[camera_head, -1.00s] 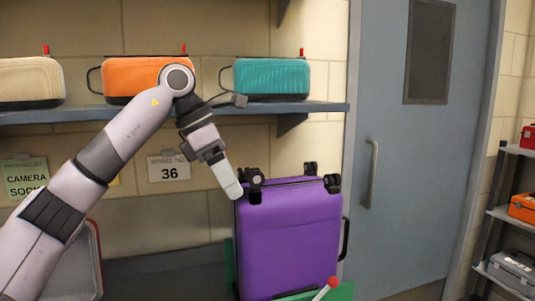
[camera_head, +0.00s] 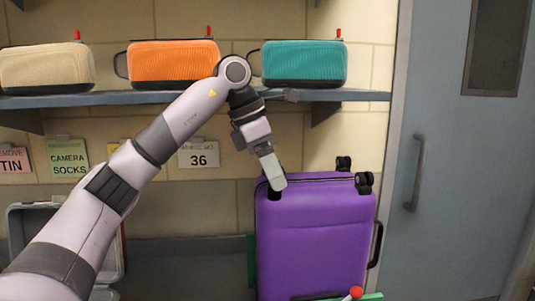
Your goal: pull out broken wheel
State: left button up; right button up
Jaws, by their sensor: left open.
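A purple suitcase (camera_head: 318,240) stands upside down with its wheels on top. Two black wheels show on it: one at the back right (camera_head: 343,163) and one at the front right corner (camera_head: 364,183). My left gripper (camera_head: 276,181) points down at the suitcase's top left corner, open, in front of where the left wheel sits. The fingers hide that wheel, and only a dark piece of its mount (camera_head: 273,194) shows below them. I cannot tell whether they touch it or which wheel is broken. My right gripper is not in view.
Cream, orange (camera_head: 174,64) and teal (camera_head: 304,63) cases stand on a wall shelf (camera_head: 190,98) above. An open grey case (camera_head: 18,224) is at lower left. A green stand edge and a red-tipped lever (camera_head: 355,292) are at the suitcase's foot. A grey door (camera_head: 455,180) is at right.

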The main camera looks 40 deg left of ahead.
aim_at(282, 160)
pick_arm(q)
jog(key=shift+x, duration=1.35)
jog(key=c, duration=1.1)
jog(key=shift+o, duration=0.2)
jog(key=shift+r+p, duration=0.85)
jog(key=shift+r, duration=1.9)
jog(key=shift+r, duration=0.2)
jog(key=shift+r, duration=1.95)
